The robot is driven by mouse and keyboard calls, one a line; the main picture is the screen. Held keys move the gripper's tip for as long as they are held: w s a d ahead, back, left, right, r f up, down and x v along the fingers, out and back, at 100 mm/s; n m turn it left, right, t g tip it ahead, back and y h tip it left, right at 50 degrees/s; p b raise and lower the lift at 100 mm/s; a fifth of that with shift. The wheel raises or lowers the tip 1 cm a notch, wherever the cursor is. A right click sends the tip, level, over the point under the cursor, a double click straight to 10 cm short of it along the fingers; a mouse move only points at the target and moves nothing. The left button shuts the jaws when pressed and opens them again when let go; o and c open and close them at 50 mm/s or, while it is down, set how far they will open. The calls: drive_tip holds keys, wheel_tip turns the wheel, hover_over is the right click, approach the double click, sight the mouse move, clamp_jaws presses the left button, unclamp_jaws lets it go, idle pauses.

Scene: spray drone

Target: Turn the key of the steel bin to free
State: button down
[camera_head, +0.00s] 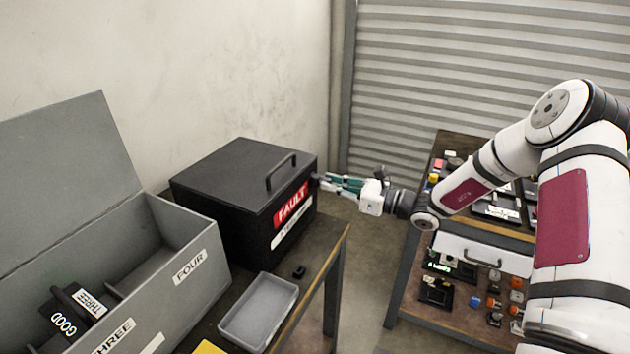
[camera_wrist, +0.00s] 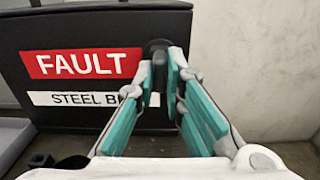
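The steel bin (camera_head: 240,205) is a black box with a closed lid and top handle, on the table left of centre in the head view. Its front carries a red FAULT label (camera_head: 291,205) and a white label reading STEEL B…, partly covered in the wrist view. The black key (camera_wrist: 158,62) sticks out at the right end of the bin's front, beside the red label. My gripper (camera_wrist: 162,72) reaches it from the right, its teal fingers closed on the key from both sides. The fingers hide part of the key, and its turned angle is hard to tell.
An open grey case (camera_head: 165,300) labelled THREE and FOUR stands at left, holding a black block marked GOOD (camera_head: 72,312). A grey tray (camera_head: 232,330) and small black piece (camera_head: 299,271) lie before the bin. A cluttered workbench (camera_head: 400,285) stands right, across a floor gap.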

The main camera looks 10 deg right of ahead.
drive_tip(key=shift+n, duration=7.5)
drive_tip(key=shift+f+n, duration=0.1)
drive_tip(key=shift+n, duration=0.8)
drive_tip(key=c, duration=1.6)
unclamp_jaws()
drive_tip(key=shift+s+d, duration=0.1)
